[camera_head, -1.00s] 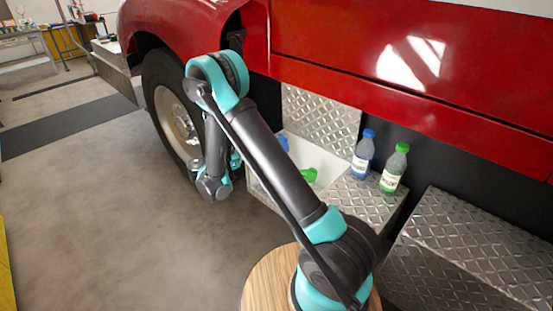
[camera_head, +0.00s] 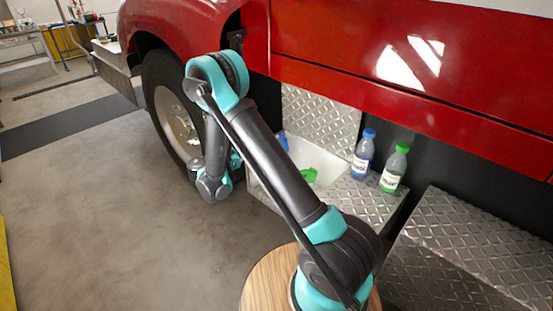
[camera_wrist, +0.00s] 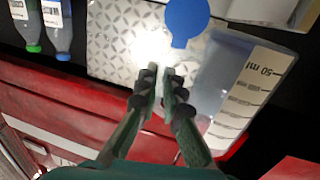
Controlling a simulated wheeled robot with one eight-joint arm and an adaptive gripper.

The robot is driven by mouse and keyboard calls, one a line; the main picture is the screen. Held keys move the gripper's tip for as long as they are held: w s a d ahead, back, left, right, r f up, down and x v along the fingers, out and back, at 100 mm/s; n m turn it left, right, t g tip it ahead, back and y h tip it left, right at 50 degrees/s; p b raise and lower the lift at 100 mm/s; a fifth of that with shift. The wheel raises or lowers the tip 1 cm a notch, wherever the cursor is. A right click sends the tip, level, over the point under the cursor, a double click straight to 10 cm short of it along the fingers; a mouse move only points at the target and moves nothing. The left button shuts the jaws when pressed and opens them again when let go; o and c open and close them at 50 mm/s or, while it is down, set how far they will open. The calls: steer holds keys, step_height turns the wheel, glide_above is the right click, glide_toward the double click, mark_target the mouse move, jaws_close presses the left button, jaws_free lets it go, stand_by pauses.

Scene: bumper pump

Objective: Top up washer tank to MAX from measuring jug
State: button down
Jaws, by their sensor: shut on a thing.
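In the wrist view my gripper (camera_wrist: 160,78) is closed, its two fingertips nearly together beside a clear measuring jug (camera_wrist: 222,85) with a 50 ml scale. It appears to grip the jug; the exact contact is unclear. The jug looks tilted, and its liquid level cannot be read. A round blue cap (camera_wrist: 187,20) with a tab shows just beyond the fingertips. In the head view my arm hides the gripper and jug. A white body (camera_head: 322,160), likely the washer tank, is partly visible on the tread-plate step, with a blue part (camera_head: 283,141) at its left. The MAX mark cannot be seen.
A blue-capped bottle (camera_head: 363,155) and a green-capped bottle (camera_head: 394,168) stand upright on the step (camera_head: 365,200). A green item (camera_head: 309,175) lies near the white body. The red vehicle panel (camera_head: 400,60) overhangs from behind; a wheel (camera_head: 172,110) is at left. The floor at left is clear.

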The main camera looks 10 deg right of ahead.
steer(key=shift+r, duration=3)
steer(key=w+d+r+n+t+y, duration=0.2)
steer(key=w+d+n+t+y, duration=0.3)
steer(key=w+y, duration=0.3)
steer(key=w+d+r+n+t+y, duration=0.3)
steer(key=w+d+n+t+y, duration=0.2)
steer(key=w+n+y, duration=0.3)
steer(key=shift+w, duration=0.6)
steer(key=shift+r, duration=0.15)
